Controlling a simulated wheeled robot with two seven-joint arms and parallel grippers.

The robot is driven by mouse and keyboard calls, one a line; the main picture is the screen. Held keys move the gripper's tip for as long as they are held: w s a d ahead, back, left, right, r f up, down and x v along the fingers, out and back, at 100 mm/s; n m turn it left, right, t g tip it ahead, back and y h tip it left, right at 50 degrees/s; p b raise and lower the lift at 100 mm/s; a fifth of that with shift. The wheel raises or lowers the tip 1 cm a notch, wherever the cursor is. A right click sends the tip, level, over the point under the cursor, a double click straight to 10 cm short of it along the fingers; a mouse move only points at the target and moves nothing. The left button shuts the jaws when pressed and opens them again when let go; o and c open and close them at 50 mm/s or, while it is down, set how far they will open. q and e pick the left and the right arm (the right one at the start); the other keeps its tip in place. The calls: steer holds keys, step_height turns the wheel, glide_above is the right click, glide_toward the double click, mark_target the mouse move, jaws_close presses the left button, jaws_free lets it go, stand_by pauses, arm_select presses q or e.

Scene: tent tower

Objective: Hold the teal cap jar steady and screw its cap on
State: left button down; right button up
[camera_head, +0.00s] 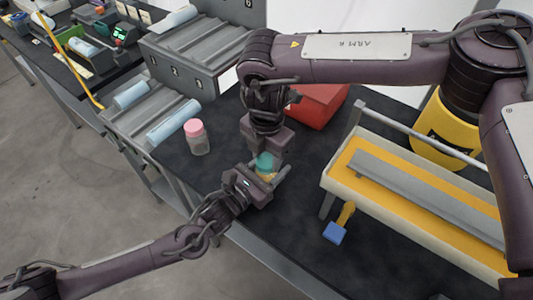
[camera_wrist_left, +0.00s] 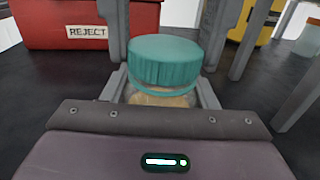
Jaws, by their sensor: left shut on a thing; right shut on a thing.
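The teal cap jar (camera_head: 266,172) stands on the dark table between my two grippers in the head view. In the left wrist view its ribbed teal cap (camera_wrist_left: 165,61) sits on top of a clear jar body (camera_wrist_left: 164,98) with tan contents. My left gripper (camera_head: 269,179) comes from the lower left and is shut around the jar body. My right gripper (camera_head: 266,154) reaches down from above and is shut on the cap. In the left wrist view its fingers stand on both sides of the cap. Whether the cap is fully seated cannot be told.
A pink-capped jar (camera_head: 197,137) stands to the left. A red bin (camera_head: 318,107) labelled REJECT is behind. A cream tray (camera_head: 345,180) with a yellow interior, a blue block (camera_head: 334,232) and a yellow cylinder (camera_head: 441,137) are to the right. Grey roller racks (camera_head: 190,60) are at upper left.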

steer(key=m, duration=0.7)
steer(key=shift+f+m, duration=0.1)
steer(key=shift+m, duration=0.3)
steer(key=m, duration=0.6)
steer(key=shift+m, duration=0.3)
steer(key=m, duration=0.6)
steer(key=shift+m, duration=0.3)
steer(key=m, duration=0.7)
steer(key=o, duration=1)
steer(key=shift+c, duration=0.2)
